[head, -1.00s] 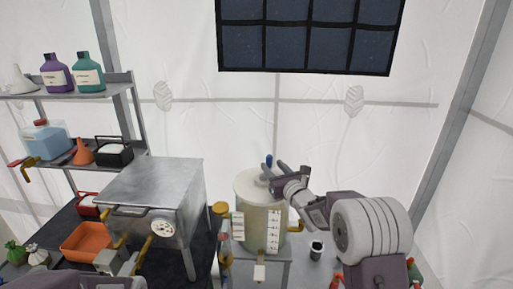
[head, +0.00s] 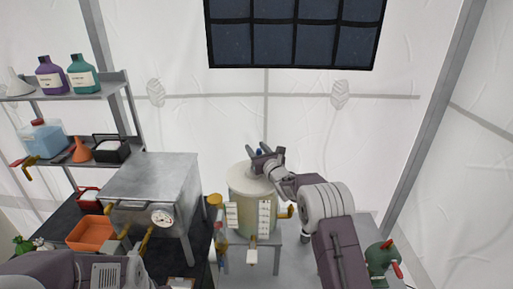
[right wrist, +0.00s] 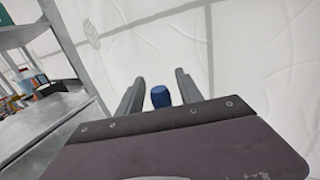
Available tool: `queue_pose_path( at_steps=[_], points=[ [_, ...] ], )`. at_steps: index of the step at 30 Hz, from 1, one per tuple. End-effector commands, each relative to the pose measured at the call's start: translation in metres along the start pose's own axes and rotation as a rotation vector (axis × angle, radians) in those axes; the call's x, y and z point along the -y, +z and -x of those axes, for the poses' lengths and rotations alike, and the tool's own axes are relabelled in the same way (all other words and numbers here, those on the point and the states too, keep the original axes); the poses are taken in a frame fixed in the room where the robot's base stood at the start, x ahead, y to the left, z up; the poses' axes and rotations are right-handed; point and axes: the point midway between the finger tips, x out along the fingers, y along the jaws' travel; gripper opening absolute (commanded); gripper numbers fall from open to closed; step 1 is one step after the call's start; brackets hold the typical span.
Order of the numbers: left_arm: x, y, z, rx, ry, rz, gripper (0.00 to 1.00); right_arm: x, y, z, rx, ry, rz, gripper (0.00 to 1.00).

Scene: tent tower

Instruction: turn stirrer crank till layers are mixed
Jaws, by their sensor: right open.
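The stirrer is a pale cylindrical vessel (head: 247,212) with a round lid, white scale strips on its front and a yellow tap at its side. The blue knob of its crank (head: 259,152) stands above the lid, partly hidden by my right gripper (head: 264,158). In the right wrist view the blue knob (right wrist: 160,97) lies between the two open fingers, with gaps on both sides. The crank arm and the layers inside cannot be made out.
A grey metal box (head: 155,185) with a gauge stands left of the vessel. A shelf (head: 110,85) with bottles is at the far left, above an orange tray (head: 90,233). A green container (head: 382,258) is at the lower right. The tent wall is behind.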

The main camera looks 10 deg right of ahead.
Motion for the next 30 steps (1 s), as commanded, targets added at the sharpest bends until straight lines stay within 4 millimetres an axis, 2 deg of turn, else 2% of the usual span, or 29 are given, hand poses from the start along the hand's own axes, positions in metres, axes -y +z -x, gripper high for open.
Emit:
queue_pose_path(
  at_steps=[1, 2, 6, 12, 17, 24, 30],
  points=[
    [0.0, 0.0, 0.0, 0.0, 0.0, 0.0, 0.36, 0.0, 0.0, 0.0, 0.0, 0.0, 0.0, 0.43],
    [0.0, 0.0, 0.0, 0.0, 0.0, 0.0, 0.36, 0.0, 0.0, 0.0, 0.0, 0.0, 0.0, 0.37],
    [0.0, 0.0, 0.0, 0.0, 0.0, 0.0, 0.36, 0.0, 0.0, 0.0, 0.0, 0.0, 0.0, 0.0],
    [0.0, 0.0, -0.002, 0.0, 0.0, 0.0, 0.36, 0.0, -0.001, 0.0, 0.0, 0.002, 0.0, 0.0],
    [0.0, 0.001, -0.013, 0.0, 0.0, 0.0, 0.36, -0.001, -0.004, -0.001, 0.002, 0.033, 0.002, 0.0],
    [0.001, 0.004, -0.043, 0.0, 0.0, 0.0, 0.36, -0.01, -0.006, -0.005, 0.004, 0.175, 0.005, 0.0],
    [0.001, 0.005, -0.05, 0.0, 0.0, 0.0, 0.36, -0.022, -0.002, -0.008, 0.003, 0.331, 0.004, 0.0]
  ],
)
